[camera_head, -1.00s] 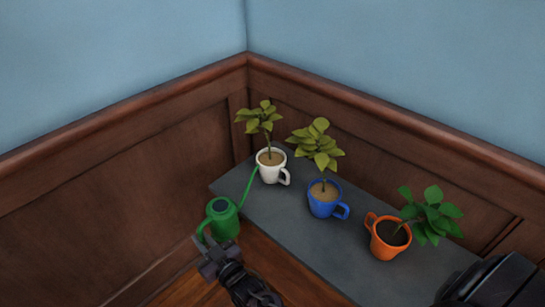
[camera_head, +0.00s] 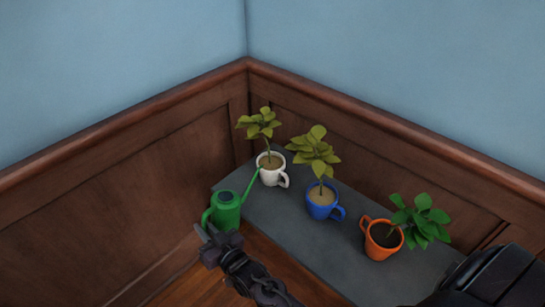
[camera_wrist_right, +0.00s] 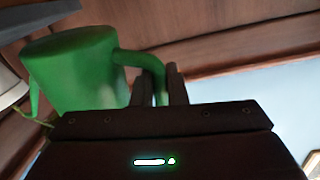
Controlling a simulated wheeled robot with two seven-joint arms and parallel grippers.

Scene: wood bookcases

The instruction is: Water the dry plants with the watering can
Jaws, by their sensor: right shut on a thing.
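The green watering can (camera_head: 226,211) is at the left end of the grey shelf, with its spout reaching up toward the white mug (camera_head: 271,177). My right gripper (camera_head: 207,236) is shut on the can's handle; in the right wrist view the green can (camera_wrist_right: 78,72) hangs beside the fingers (camera_wrist_right: 167,88), which close around its handle. The white mug holds light brown soil and a yellowish-green plant (camera_head: 260,124). The blue mug (camera_head: 322,207) holds light soil and a yellowish plant (camera_head: 314,152). The orange mug (camera_head: 382,247) holds dark soil and a greener plant (camera_head: 421,218). My left gripper is not in view.
The mugs stand in a row on the grey shelf top (camera_head: 300,232). Brown wood panelling (camera_head: 130,185) closes the corner on both sides, below blue walls. A wood floor (camera_head: 185,290) shows at the lower left. A dark part of mine covers the shelf's right end.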

